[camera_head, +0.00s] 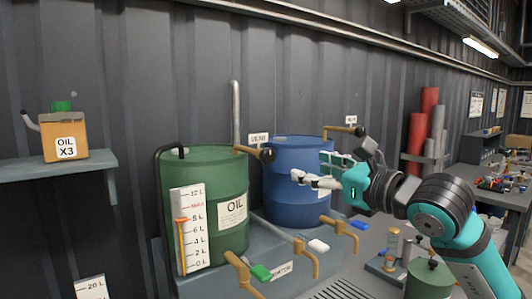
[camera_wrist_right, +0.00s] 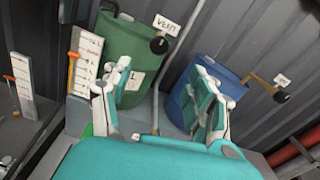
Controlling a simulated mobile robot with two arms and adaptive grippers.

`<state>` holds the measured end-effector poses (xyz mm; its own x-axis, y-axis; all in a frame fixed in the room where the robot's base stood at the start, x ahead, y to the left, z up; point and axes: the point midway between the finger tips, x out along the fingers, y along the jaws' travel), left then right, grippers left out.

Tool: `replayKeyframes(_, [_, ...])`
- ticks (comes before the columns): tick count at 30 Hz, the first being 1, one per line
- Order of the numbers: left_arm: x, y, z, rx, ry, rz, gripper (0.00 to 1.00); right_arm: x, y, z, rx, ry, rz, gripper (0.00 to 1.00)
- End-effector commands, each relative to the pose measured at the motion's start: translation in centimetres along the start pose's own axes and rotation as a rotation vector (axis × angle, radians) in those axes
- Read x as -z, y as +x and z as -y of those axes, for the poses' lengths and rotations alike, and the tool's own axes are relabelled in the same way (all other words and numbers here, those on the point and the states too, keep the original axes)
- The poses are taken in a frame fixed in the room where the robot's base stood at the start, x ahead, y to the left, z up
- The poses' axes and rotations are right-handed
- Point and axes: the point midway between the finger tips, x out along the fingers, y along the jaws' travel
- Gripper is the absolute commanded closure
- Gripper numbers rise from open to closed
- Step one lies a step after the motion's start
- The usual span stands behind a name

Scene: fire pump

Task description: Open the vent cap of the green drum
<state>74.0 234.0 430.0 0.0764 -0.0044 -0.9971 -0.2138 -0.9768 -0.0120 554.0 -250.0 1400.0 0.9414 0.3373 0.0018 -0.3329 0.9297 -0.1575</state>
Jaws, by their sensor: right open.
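The green drum (camera_head: 226,188) labelled OIL stands on a grey stand against the wall. A brass vent pipe (camera_head: 241,149) runs from its top to a round black vent cap (camera_head: 267,155), beside a VENT label (camera_head: 258,139). In the right wrist view the cap (camera_wrist_right: 158,45) shows beyond the fingers, near the upper edge of the green drum (camera_wrist_right: 122,38). My right gripper (camera_head: 318,169) is open and empty, in front of the blue drum and to the right of the cap, apart from it. It also shows in the right wrist view (camera_wrist_right: 163,82). My left gripper is out of view.
A blue drum (camera_head: 292,200) stands right of the green one, with its own pipe and dark cap (camera_head: 360,131). A level gauge (camera_head: 189,230) fronts the green drum. Taps with green (camera_head: 261,272), white (camera_head: 318,246) and blue (camera_head: 360,225) handles stick out below. A grey vertical pipe (camera_head: 236,112) rises behind.

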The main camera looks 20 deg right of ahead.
Motion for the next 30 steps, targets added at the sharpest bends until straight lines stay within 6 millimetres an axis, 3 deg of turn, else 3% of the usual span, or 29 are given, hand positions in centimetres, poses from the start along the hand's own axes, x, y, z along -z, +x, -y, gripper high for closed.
replayKeyframes(12, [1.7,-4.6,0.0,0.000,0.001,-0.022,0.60,-0.5,9.2,-0.1,-0.005,0.003,-0.001,0.41])
replayKeyframes(18, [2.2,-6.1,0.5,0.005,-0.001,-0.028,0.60,-0.4,12.8,-0.1,-0.005,0.003,-0.001,0.41])
replayKeyframes(24, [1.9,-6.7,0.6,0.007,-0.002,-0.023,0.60,-0.1,14.6,-0.2,-0.005,0.001,0.000,0.41])
replayKeyframes(30, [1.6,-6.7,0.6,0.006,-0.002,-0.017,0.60,0.0,14.9,-0.2,-0.006,0.000,0.001,0.41])
